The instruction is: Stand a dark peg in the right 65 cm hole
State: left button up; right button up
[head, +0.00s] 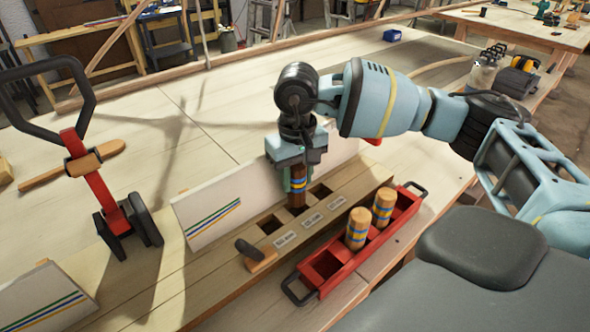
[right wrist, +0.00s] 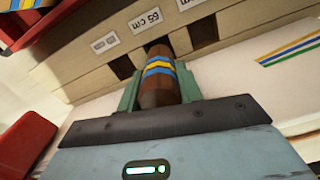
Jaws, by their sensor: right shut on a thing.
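My right gripper (head: 298,173) is shut on a dark brown peg (head: 298,188) with blue and yellow bands. The peg stands about upright, its lower end at the middle one of three square holes in a wooden rail (head: 228,262). How deep it sits in the hole I cannot tell. In the right wrist view the peg (right wrist: 158,82) is between the green fingers, and a label reading 65 cm (right wrist: 145,19) lies by its hole. The left hole (head: 270,224) and the right hole (head: 320,191) are empty. My left gripper is not in view.
A red tray (head: 318,285) in front of the rail holds two light banded pegs (head: 358,229). A small wooden piece with a dark knob (head: 258,255) sits on the rail's left. A white striped board (head: 210,205) stands behind.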

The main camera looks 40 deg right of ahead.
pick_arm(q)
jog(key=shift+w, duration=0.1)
pick_arm(e)
jog(key=shift+f, duration=0.15)
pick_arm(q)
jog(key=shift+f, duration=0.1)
pick_arm(e)
jog(key=shift+f, duration=0.1)
jog(key=shift+f, duration=0.15)
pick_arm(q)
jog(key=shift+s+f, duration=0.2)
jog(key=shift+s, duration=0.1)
pick_arm(e)
jog(key=o, duration=1.1)
jog(key=shift+r+p, duration=0.5)
jog(key=shift+r, duration=1.1)
jog(key=shift+r+p, duration=0.95)
jog(key=shift+r, duration=2)
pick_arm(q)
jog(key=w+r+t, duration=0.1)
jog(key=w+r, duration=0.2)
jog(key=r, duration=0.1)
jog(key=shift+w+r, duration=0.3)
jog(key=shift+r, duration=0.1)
